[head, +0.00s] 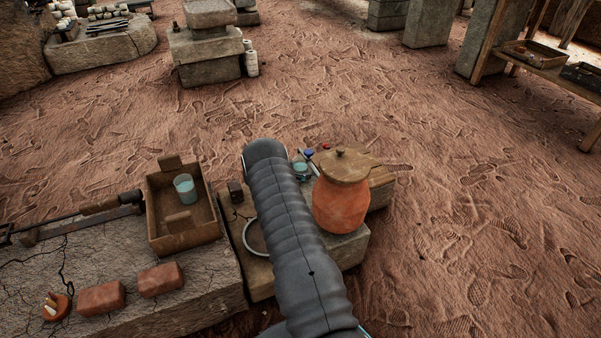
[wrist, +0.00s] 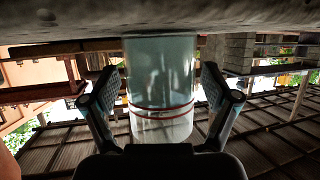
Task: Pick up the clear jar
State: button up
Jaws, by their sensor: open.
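The clear jar (wrist: 162,80) fills the middle of the wrist view, which looks upside down. It is pale, see-through glass with a thin red band, and its base meets a grey stone surface at the top of the picture. My gripper (wrist: 158,84) is open, with one finger on each side of the jar. Whether the fingers touch it I cannot tell. In the head view my arm hides the gripper. A small teal-tinted clear vessel (head: 301,170) shows just right of my arm; I cannot tell if it is the same jar.
A lidded orange clay pot (head: 340,205) stands close right of my arm. A wooden tray (head: 205,226) to the left holds another clear glass (head: 185,188). Bricks (head: 161,279) and a metal ring (head: 252,240) lie nearby. Open sandy floor lies beyond.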

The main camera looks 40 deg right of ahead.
jog(key=c, duration=1.4)
jog(key=shift+o, duration=0.2)
jog(key=shift+r, duration=0.15)
